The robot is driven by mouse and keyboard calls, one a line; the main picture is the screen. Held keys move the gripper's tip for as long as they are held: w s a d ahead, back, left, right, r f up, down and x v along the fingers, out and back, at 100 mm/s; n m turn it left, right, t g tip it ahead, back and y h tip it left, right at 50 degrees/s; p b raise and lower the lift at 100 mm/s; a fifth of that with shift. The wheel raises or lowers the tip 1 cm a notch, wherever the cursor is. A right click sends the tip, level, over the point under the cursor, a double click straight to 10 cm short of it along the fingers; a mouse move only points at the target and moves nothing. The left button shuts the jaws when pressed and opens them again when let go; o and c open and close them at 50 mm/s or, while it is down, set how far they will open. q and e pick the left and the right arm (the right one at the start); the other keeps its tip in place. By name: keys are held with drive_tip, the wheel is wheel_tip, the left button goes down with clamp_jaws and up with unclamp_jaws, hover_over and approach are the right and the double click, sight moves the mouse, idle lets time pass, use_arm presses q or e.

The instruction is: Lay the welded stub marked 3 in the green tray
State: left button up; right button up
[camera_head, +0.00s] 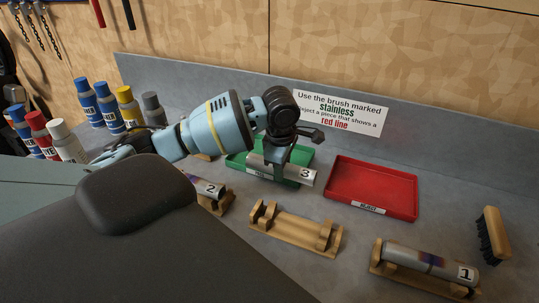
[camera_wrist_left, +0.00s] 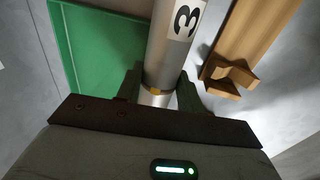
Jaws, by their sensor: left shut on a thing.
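The stub marked 3 (camera_head: 301,176) is a silver tube with a white number label at its right end. My left gripper (camera_head: 279,163) is shut on it and holds it level over the front part of the green tray (camera_head: 302,154). In the left wrist view, the stub (camera_wrist_left: 176,45) lies between the two fingers of the gripper (camera_wrist_left: 160,92), with a yellowish band near the grip. The green tray (camera_wrist_left: 92,60) shows to the left of the stub there. I cannot tell whether the stub touches the tray. My right gripper is not in view.
A red tray (camera_head: 372,186) stands to the right. An empty wooden cradle (camera_head: 297,232) is in front. Stub 2 (camera_head: 206,186) and stub 1 (camera_head: 425,262) rest in cradles.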

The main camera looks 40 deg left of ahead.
use_arm(q)
drive_tip(key=w+a, duration=0.1)
drive_tip(key=a, duration=0.2)
drive_tip(key=w+a, duration=0.2)
drive_tip(key=w+a+f+b, duration=0.1)
drive_tip(key=w+a, duration=0.1)
drive_tip(key=a, duration=0.1)
drive_tip(key=shift+a, duration=0.55)
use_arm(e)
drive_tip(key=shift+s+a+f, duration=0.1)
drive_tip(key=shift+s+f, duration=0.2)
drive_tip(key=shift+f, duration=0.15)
use_arm(q)
drive_tip(key=shift+w+a, duration=0.25)
drive_tip(key=shift+a, duration=0.1)
drive_tip(key=shift+f, duration=1.7)
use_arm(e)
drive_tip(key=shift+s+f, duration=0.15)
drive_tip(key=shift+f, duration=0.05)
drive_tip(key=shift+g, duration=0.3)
use_arm(q)
drive_tip(key=shift+f, duration=0.55)
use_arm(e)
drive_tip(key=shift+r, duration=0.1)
use_arm(q)
drive_tip(key=o, duration=1.2)
drive_tip(key=shift+f, duration=0.1)
drive_tip(key=shift+o, duration=0.2)
